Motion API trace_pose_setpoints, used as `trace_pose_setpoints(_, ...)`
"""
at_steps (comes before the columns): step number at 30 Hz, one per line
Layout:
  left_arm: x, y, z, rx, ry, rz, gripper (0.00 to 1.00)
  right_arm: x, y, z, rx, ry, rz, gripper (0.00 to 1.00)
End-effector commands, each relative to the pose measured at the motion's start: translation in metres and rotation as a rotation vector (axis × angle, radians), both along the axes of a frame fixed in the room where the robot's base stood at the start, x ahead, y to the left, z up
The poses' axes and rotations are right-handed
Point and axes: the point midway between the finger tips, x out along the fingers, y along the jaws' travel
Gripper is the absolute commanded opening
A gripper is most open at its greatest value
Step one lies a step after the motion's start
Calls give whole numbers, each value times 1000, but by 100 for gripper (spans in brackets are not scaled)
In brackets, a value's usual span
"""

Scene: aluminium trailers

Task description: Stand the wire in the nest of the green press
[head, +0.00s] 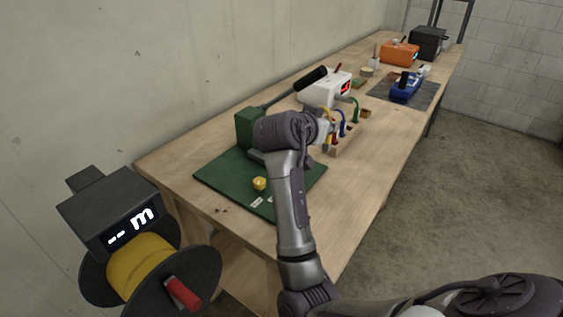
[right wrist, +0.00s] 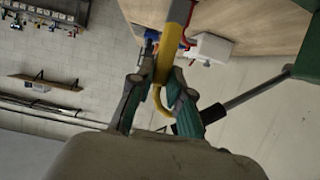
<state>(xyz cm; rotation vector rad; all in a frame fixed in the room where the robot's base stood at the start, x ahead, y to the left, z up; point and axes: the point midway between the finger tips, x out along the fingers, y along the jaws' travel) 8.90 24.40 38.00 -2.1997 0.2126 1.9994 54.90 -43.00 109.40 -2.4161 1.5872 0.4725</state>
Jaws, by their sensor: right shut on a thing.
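The green press (head: 249,128) stands on the green mat (head: 222,180), its black-gripped lever (head: 305,82) raised toward the back right. In the right wrist view part of the press (right wrist: 308,50) shows at the right edge. Its nest is hidden behind my arm in the head view. My right gripper (head: 326,128) is beside the press, partly covered by its own wrist. In the right wrist view my right gripper (right wrist: 155,82) is shut on a yellow wire (right wrist: 168,48), which has red and grey near its upper end and a curved lower part. My left gripper is out of view.
A yellow knob-like piece (head: 260,184) sits on the mat. Blue and green wires (head: 343,122) stand near a white device (head: 324,90). A spool with a meter (head: 135,258) is at front left. Orange (head: 398,53) and blue (head: 406,92) devices stand farther back. The front right bench is clear.

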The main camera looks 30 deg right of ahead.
Motion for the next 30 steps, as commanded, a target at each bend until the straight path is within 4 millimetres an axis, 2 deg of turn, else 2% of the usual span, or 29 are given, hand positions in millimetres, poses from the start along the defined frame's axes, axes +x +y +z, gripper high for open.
trace_pose_setpoints(6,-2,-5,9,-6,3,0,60,35,38,-30,-1,8,3,0)
trace_pose_setpoints(12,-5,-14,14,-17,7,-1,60,59,64,-51,-2,4,1,0)
trace_pose_setpoints(17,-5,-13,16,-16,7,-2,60,65,71,-60,-2,2,0,0)
trace_pose_setpoints(25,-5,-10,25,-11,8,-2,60,65,71,-94,-2,4,-1,0)
trace_pose_setpoints(30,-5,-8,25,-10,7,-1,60,65,71,-99,-1,0,-1,0)
